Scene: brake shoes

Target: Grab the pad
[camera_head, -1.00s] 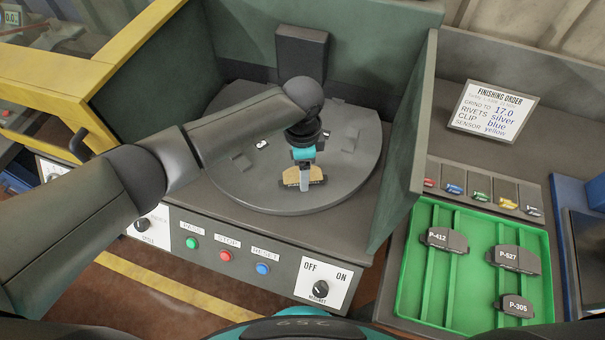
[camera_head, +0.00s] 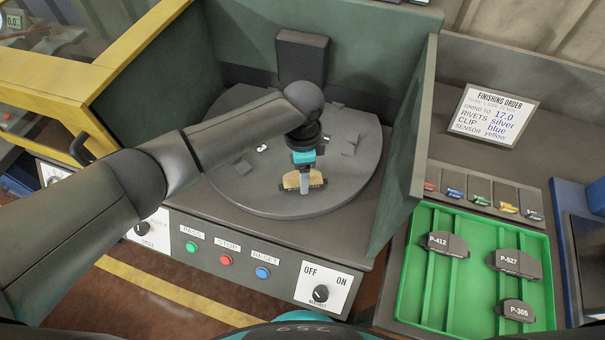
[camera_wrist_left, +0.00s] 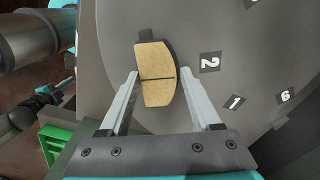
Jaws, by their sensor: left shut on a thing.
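A tan brake pad (camera_head: 291,181) with a dark backing is at the front of the round grey turntable (camera_head: 240,195). In the left wrist view the pad (camera_wrist_left: 155,75) shows its tan face with a dark groove across it. My left gripper (camera_head: 304,190) points down at the pad from above. In the left wrist view its two fingers (camera_wrist_left: 160,80) lie on either side of the pad, shut on it. I cannot tell whether the pad still touches the turntable. My right gripper is not in view.
A green tray (camera_head: 405,290) at the right holds dark pads P-412 (camera_head: 446,244), P-527 (camera_head: 515,264) and P-305 (camera_head: 516,311). A finishing order sign (camera_head: 493,115) stands behind coloured clips. Green walls (camera_head: 412,150) flank the turntable, and a button panel (camera_head: 228,260) lies in front.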

